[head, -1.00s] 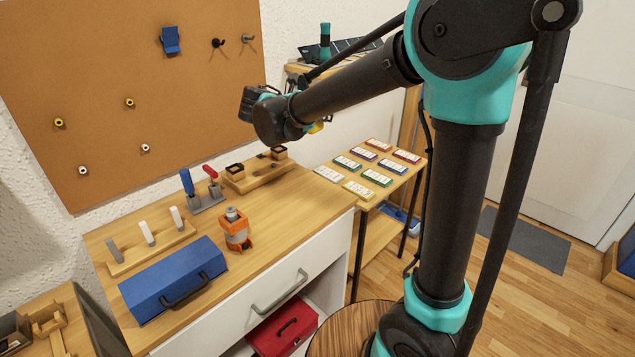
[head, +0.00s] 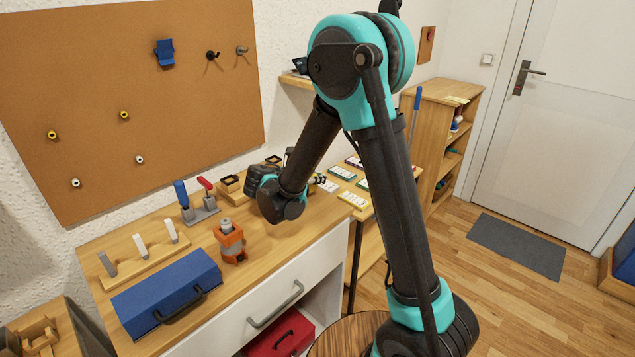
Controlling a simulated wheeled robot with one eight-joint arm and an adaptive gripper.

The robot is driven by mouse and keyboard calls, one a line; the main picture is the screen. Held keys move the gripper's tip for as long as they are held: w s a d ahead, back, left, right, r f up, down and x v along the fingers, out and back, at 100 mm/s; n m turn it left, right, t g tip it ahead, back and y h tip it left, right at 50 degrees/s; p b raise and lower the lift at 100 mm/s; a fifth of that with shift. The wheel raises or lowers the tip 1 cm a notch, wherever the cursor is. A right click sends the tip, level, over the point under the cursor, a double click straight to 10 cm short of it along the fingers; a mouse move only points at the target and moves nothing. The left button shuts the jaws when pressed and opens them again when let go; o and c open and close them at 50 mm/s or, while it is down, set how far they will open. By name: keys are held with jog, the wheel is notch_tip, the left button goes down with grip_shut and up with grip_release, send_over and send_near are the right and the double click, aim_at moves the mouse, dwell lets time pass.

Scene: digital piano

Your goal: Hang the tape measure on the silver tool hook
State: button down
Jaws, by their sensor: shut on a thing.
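The silver tool hook (head: 242,50) is at the upper right of the cork board, and it is bare. My gripper (head: 313,179) is low over the right end of the workbench, mostly hidden behind my forearm and wrist. It is shut on a small, partly hidden thing with a yellowish patch, which I take to be the tape measure (head: 321,178). The gripper is well below the hook and to its right, apart from it.
A black hook (head: 212,55) and a blue holder (head: 165,52) are left of the silver hook. The workbench bears a blue toolbox (head: 167,291), an orange tool (head: 231,242), and a clamp stand (head: 199,212). A side table with coloured cards (head: 342,172) stands to the right.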

jog(key=shift+f, duration=0.8)
jog(key=shift+f, duration=0.1)
jog(key=c, duration=1.3)
grip_release()
jog(key=shift+f, duration=0.1)
